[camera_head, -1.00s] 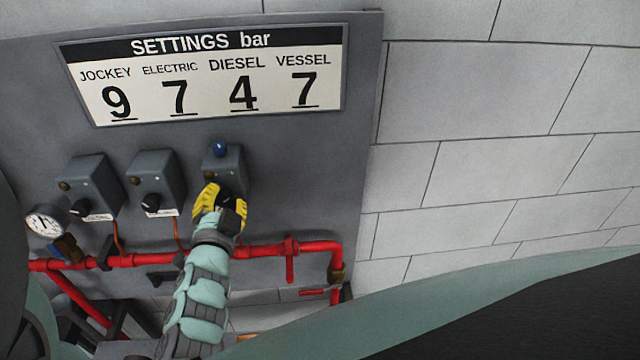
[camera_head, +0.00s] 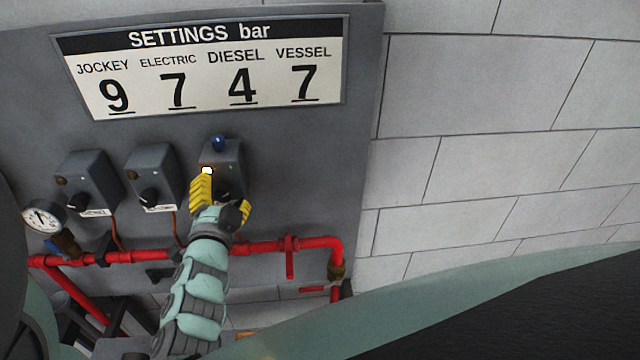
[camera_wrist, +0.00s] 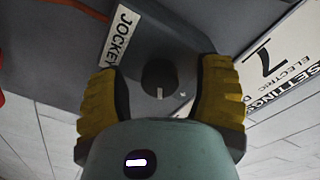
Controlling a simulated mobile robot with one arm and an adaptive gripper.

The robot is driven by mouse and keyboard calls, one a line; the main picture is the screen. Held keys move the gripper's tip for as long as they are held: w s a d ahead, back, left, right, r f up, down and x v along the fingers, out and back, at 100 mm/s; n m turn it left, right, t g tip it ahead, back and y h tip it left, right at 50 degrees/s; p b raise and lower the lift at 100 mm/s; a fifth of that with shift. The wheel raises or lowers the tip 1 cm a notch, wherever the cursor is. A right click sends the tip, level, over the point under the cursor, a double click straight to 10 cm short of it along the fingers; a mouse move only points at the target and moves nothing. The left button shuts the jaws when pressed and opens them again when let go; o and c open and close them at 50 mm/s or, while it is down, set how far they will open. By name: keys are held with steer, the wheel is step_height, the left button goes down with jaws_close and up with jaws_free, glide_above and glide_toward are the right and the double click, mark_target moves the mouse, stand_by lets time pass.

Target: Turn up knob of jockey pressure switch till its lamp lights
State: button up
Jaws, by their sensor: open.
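The jockey pressure switch is the rightmost grey box (camera_head: 233,160), with a blue part on top; the wrist view shows its JOCKEY label (camera_wrist: 121,36). Its lamp (camera_head: 207,170) glows bright white at the upper left of its face. Its black knob (camera_wrist: 159,77) has a pale pointer mark, facing down in the wrist view. My gripper (camera_head: 224,196) is at the box front with its yellow fingers apart. In the wrist view the open gripper (camera_wrist: 160,90) has the knob between its fingers, with a gap on both sides. The head view hides part of the knob.
Two similar switch boxes, the middle (camera_head: 154,170) and the left (camera_head: 88,180), have dull lamps. A gauge (camera_head: 43,217) is at far left. A red pipe (camera_head: 130,259) runs below. The settings sign (camera_head: 200,65) reads jockey 9.

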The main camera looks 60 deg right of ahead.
steer(key=shift+s+a, duration=0.1)
steer(key=v, duration=0.7)
steer(key=shift+a, duration=0.1)
stand_by(1.1)
